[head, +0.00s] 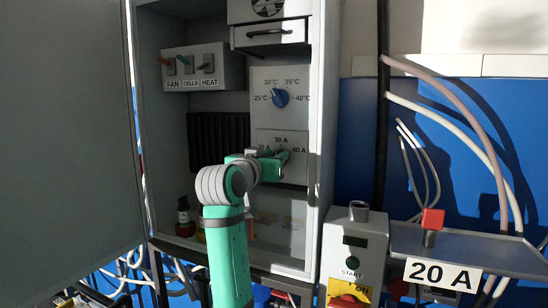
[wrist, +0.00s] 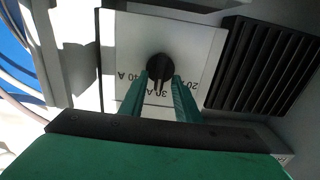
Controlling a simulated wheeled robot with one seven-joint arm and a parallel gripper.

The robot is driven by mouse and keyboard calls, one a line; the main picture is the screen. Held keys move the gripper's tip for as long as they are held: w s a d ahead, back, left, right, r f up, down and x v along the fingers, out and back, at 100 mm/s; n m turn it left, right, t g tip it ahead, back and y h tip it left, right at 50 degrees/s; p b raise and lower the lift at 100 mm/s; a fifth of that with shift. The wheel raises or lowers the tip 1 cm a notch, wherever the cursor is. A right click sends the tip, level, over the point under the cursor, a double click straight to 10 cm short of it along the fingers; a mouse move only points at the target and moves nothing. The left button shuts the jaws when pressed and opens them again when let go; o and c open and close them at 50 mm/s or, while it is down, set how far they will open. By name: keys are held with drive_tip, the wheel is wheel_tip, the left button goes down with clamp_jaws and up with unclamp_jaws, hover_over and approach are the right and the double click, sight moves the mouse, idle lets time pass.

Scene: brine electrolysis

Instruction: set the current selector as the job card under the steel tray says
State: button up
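The current selector (wrist: 160,67) is a round black knob on a pale plate marked 20 A, 30 A and 40 A. In the wrist view, which is upside down, its bar points towards the 30 A mark. My gripper (wrist: 162,82) has its two green fingers apart, one on each side of the knob's bar; I see no clear contact. In the head view my gripper (head: 270,162) covers the knob and part of the plate (head: 295,138). The job card (head: 442,275) reads 20 A and hangs at the front of the steel tray (head: 500,258).
Above the selector is a blue temperature knob (head: 280,98). A switch box (head: 205,67) marked FAN, CELLS, HEAT is at upper left. A black ribbed block (wrist: 265,65) stands beside the plate. The open cabinet door (head: 65,140) fills the left. A START box (head: 352,250) stands right of the cabinet.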

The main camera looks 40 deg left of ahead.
clamp_jaws()
drive_tip(key=shift+n, duration=0.3)
drive_tip(key=n, duration=0.7)
drive_tip(key=a+n, duration=0.1)
drive_tip(key=n, duration=0.3)
drive_tip(key=shift+s+f, duration=0.15)
drive_tip(key=shift+f, duration=0.1)
drive_tip(key=shift+a+n, duration=0.1)
drive_tip(key=shift+n, duration=0.2)
idle(0.3)
